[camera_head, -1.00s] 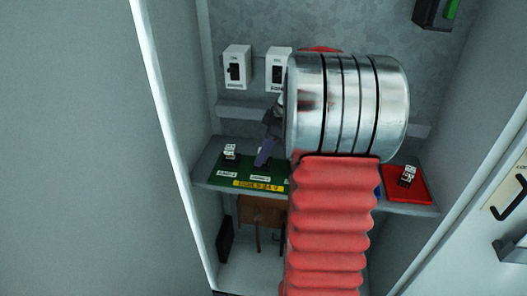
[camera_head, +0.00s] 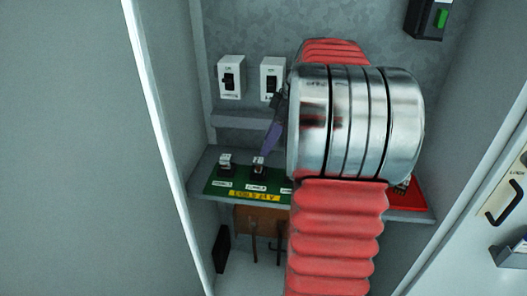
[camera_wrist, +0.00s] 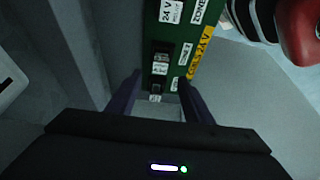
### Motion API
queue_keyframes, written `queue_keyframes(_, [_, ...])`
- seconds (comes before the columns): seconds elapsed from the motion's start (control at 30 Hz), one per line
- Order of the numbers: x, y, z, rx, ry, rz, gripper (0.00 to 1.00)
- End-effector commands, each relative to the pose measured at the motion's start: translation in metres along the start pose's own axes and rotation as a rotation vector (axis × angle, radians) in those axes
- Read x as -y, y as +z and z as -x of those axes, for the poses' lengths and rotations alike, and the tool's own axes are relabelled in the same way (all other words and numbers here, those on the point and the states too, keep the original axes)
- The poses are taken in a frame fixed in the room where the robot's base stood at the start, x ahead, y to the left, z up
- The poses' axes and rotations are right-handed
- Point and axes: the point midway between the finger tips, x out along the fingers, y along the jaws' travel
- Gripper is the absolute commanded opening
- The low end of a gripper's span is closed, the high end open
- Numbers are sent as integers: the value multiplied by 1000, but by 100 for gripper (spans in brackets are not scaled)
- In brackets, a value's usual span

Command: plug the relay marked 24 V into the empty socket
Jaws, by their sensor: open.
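A green board (camera_head: 214,187) lies on the cabinet shelf, with a yellow label marked with 24 V on its front edge. My gripper's purple fingers (camera_head: 271,142) are just above the right relay. In the wrist view my open gripper (camera_wrist: 160,98) points at the end of the green board (camera_wrist: 176,70), with dark relay parts between and ahead of the fingers. No empty socket shows clearly.
Two white switch boxes, left (camera_head: 231,78) and right (camera_head: 272,79), are on the back wall above a grey ledge (camera_head: 240,119). A red tray (camera_head: 408,200) is at the shelf's right, mostly behind my arm. Cabinet walls close in both sides.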

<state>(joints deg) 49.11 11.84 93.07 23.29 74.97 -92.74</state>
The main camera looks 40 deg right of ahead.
Motion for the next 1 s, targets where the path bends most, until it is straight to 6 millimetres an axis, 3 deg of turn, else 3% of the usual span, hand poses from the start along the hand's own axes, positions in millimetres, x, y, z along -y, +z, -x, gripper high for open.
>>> queue_keyframes(0.1, [-1,0,18,0,3,0,46])
queue_keyframes(0.3, [0,0,32,0,0,-1,46])
queue_keyframes(1.0, [0,0,33,0,0,-1,46])
